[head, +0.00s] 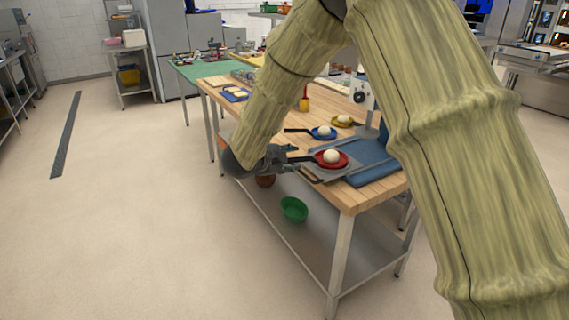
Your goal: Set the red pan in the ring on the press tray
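The red pan (343,164) has a white dough ball on it and a dark handle pointing left. It is over a grey plate, seemingly the press tray (322,176), at the table's near edge. I cannot tell whether it touches the tray. My gripper (303,160) comes in from the left, low along the table edge, and appears shut on the red pan's handle; the fingers are small and dark. The ring is not visible, perhaps hidden under the pan. The press (361,92), with a round dial, stands behind, partly hidden by my arm.
A blue pan (316,134) and a yellow pan (344,123), each with a pale ball, sit behind the red pan on the wooden table (348,200). A green bowl (294,209) sits on the lower shelf. Floor at left is clear.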

